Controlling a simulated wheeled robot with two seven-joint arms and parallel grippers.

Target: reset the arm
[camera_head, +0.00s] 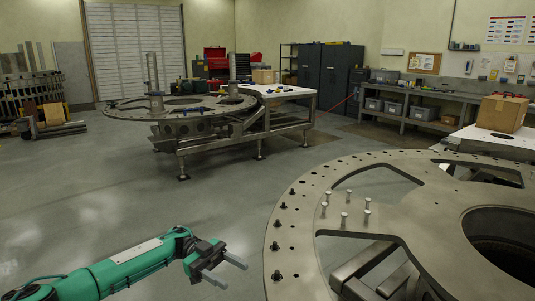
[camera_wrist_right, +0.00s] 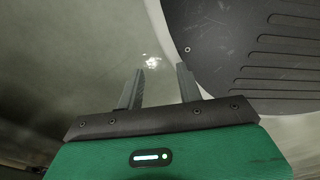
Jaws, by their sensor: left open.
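My left gripper (camera_head: 234,275), at the end of the green left arm, is open and empty. It hangs over bare floor just left of the large turret plate (camera_head: 283,205), apart from its rim. My right gripper (camera_wrist_right: 158,85) shows in the right wrist view with its two fingers apart and nothing between them. Grey floor shows beyond its fingers. The right arm does not show in the head view.
Several upright pale pins (camera_head: 345,220) stand on the near plate, and dark bolts (camera_head: 275,246) sit along its left rim. A second round plate (camera_head: 130,112) stands on a frame behind. A cardboard box (camera_head: 501,113) rests at right. The floor (camera_head: 130,195) at left is clear.

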